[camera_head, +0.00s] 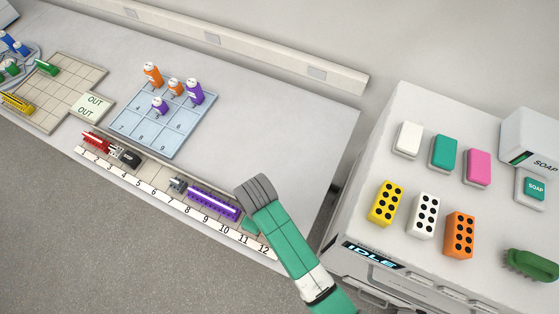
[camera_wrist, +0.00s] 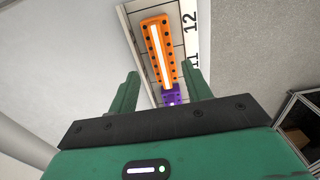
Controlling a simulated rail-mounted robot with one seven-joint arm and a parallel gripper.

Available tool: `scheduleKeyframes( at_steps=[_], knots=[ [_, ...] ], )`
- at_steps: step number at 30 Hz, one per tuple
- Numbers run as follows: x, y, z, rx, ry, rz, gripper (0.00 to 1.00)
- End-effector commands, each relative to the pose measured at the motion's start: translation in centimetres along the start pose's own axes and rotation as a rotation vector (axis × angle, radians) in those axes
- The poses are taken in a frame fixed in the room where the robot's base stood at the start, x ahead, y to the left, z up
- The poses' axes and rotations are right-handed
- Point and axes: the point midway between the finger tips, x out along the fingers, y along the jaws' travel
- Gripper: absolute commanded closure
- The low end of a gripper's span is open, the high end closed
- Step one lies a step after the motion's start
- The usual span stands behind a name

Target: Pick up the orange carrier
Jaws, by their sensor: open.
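The orange carrier (camera_wrist: 159,48) is a long bar with a bright white strip and dark holes along both sides. In the wrist view it lies on the pale rail beside the numbers 11 and 12. My gripper (camera_wrist: 160,72) is open, with its green fingers on either side of the carrier's line and nothing visibly held. The height gap to the carrier is hard to judge. In the head view my green arm and gripper (camera_head: 250,225) cover the rail's right end, so the carrier is hidden there.
A purple carrier (camera_head: 213,203) lies just left of my gripper and shows at the orange carrier's near end (camera_wrist: 171,96). The numbered rail (camera_head: 150,190) also holds red, black and grey pieces. A blue tray (camera_head: 150,143) with bottles stands behind. A white cabinet (camera_head: 420,160) with coloured blocks is at right.

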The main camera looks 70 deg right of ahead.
Motion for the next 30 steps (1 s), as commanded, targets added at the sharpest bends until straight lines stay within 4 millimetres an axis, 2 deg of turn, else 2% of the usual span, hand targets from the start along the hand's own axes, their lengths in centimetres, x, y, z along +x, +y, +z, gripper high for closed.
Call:
scheduleKeyframes(
  at_steps=[5, 10, 14, 22, 30],
  knots=[
    [0.5, 0.0, 0.2, 0.000, -0.008, -0.004, 0.51],
    [2.6, -0.1, 0.2, 0.000, -0.009, -0.005, 0.51],
    [3.1, -0.1, 0.1, 0.000, -0.007, -0.004, 0.51],
    [7.5, -0.2, 0.0, 0.000, -0.007, -0.004, 0.51],
    [8.0, -0.2, 0.0, 0.000, -0.004, -0.002, 0.51]
  ],
)
